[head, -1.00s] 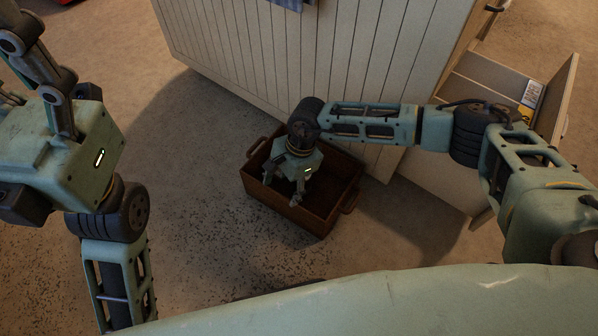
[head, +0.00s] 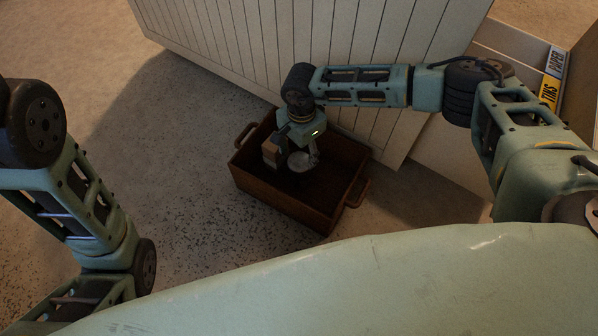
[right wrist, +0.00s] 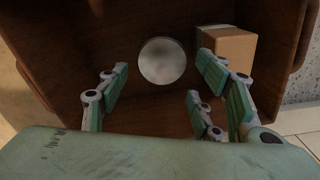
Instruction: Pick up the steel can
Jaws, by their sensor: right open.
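The steel can shows in the right wrist view as a round, pale grey end (right wrist: 162,61) on the floor of a brown wooden crate (head: 275,203). In the head view it is a grey round shape (head: 299,162) below my right gripper (head: 296,153). In the right wrist view my right gripper (right wrist: 160,80) is open, with its fingers spread to either side and short of the can. No finger clearly touches it. My left gripper is out of the picture; only my left arm shows.
A small cardboard box (right wrist: 226,45) lies in the crate close to the can, right beside a right-gripper finger. The crate stands against a white panelled cabinet (head: 330,45). Floor left of the crate is clear.

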